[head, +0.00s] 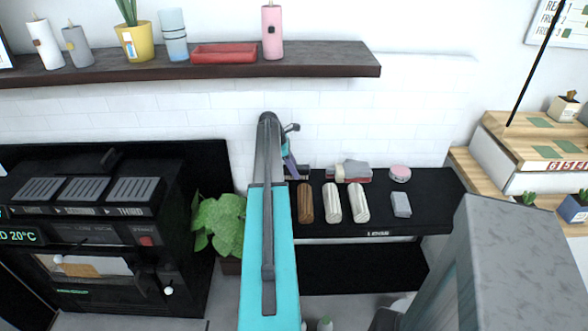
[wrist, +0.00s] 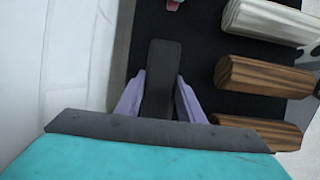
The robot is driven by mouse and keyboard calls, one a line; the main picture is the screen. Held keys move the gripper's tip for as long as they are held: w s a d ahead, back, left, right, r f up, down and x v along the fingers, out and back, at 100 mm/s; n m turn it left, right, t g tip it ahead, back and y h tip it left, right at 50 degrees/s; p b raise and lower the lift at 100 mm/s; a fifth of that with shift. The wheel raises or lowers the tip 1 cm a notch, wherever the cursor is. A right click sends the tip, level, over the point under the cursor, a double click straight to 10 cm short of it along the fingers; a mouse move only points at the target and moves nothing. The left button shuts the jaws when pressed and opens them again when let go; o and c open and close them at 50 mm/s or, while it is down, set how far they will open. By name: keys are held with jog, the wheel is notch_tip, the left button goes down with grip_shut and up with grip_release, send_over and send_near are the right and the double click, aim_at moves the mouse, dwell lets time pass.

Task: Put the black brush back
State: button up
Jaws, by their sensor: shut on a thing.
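The black brush (wrist: 162,62) shows in the wrist view as a dark, blunt bar between the two purple fingers. My gripper (wrist: 160,78) is shut on it. The rest of the brush is hidden behind the dark edge and teal part of my arm. In the head view my gripper (head: 289,160) is at the left end of the black shelf (head: 430,187), close to the white tiled wall. The brush is hard to make out there against the dark shelf. I cannot tell whether it touches the shelf.
A brown roll (head: 305,203) and two pale rolls (head: 332,202) lie on the shelf right of my gripper. A grey block (head: 401,204) and a pink round tin (head: 400,173) sit further right. A leafy plant (head: 220,223) and a black oven (head: 110,235) stand left.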

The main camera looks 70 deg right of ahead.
jog(key=shift+f, duration=0.1)
jog(key=o, duration=1.3)
jog(key=shift+r, duration=0.2)
jog(key=b+v, duration=0.2)
jog(key=v, duration=1)
jog(key=shift+f, duration=0.1)
